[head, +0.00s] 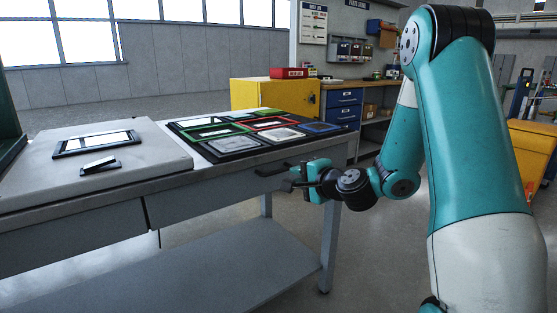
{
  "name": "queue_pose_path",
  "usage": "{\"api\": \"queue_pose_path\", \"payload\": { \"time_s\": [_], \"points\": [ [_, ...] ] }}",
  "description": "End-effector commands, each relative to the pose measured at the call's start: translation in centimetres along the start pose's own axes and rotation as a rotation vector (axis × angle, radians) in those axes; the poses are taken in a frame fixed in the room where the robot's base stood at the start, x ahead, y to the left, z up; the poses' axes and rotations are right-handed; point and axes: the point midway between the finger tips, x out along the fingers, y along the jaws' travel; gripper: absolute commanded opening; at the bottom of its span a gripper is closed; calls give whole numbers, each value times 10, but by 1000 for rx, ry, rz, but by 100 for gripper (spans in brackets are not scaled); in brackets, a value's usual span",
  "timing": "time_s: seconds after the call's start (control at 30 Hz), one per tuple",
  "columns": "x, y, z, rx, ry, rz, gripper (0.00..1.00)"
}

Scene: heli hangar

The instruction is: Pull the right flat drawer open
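The right flat drawer (205,196) is a grey front under the workbench top. It looks closed, level with the left drawer front (70,232) beside it. A dark bar handle (271,170) shows near the right part of its front. My gripper (291,181) is at the right end of this front, with its dark fingers pointing left beside the handle. I cannot tell whether the fingers touch the handle or how far apart they are.
The grey workbench (100,190) bears a tablet (95,143), a small dark stand (100,165) and a black mat (232,146) with coloured frames. A lower shelf (190,270) and a leg (329,245) are below. Floor in front of the right end is free.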

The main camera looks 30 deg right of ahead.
Motion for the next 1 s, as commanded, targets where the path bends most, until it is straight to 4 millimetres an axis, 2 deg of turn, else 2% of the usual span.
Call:
{"api": "queue_pose_path", "payload": {
  "time_s": [0.03,0.2,0.4,0.6,0.83,0.87,0.93,1.0],
  "points": [
    [11,-5,2,1,-6,2,22],
    [48,-6,2,0,-5,2,22],
    [78,-3,1,0,-2,2,22],
    [90,0,0,0,0,0,22],
    [91,1,0,1,0,0,22],
    [91,1,0,1,0,0,19],
    [91,1,0,1,0,0,3],
    [91,1,0,1,0,0,0]
  ]
}}
